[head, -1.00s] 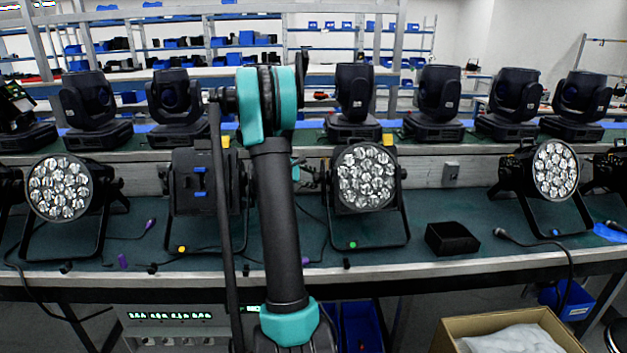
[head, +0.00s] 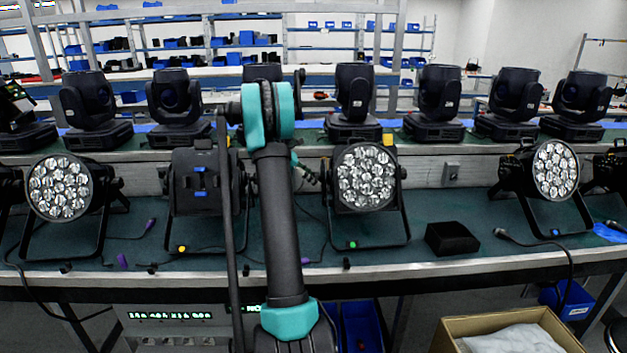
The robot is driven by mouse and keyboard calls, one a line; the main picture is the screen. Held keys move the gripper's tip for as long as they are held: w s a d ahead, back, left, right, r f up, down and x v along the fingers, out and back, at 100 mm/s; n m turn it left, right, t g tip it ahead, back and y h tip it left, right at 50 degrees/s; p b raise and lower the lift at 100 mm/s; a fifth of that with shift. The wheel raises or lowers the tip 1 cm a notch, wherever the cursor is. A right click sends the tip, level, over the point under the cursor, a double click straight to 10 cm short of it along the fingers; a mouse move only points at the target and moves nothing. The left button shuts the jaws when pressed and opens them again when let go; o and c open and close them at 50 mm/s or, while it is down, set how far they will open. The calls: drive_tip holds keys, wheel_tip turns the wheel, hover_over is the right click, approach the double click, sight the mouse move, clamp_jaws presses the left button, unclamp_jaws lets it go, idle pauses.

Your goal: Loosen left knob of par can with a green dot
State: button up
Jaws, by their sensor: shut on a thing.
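The par can with a green dot (head: 366,178) stands on the lower bench, its round multi-lens face toward me. The green dot (head: 352,245) is on the foot of its stand. My gripper (head: 315,178) is small and partly hidden behind my arm. It is at the left side of this can, shut on the left knob. The knob itself is covered by the gripper and too small to make out.
A par can with a yellow dot (head: 198,185) stands to the left, and one with a blue dot (head: 556,170) to the right. A black open box (head: 451,239) sits right of the green-dot can. Moving-head lights (head: 356,100) line the shelf behind.

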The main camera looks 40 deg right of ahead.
idle(0.4)
drive_tip(key=o, duration=1.2)
drive_tip(key=shift+a+r, duration=0.1)
drive_tip(key=v, duration=1.1)
drive_tip(key=shift+w+r, duration=0.2)
drive_tip(key=shift+w, duration=0.2)
drive_tip(key=shift+a, duration=0.15)
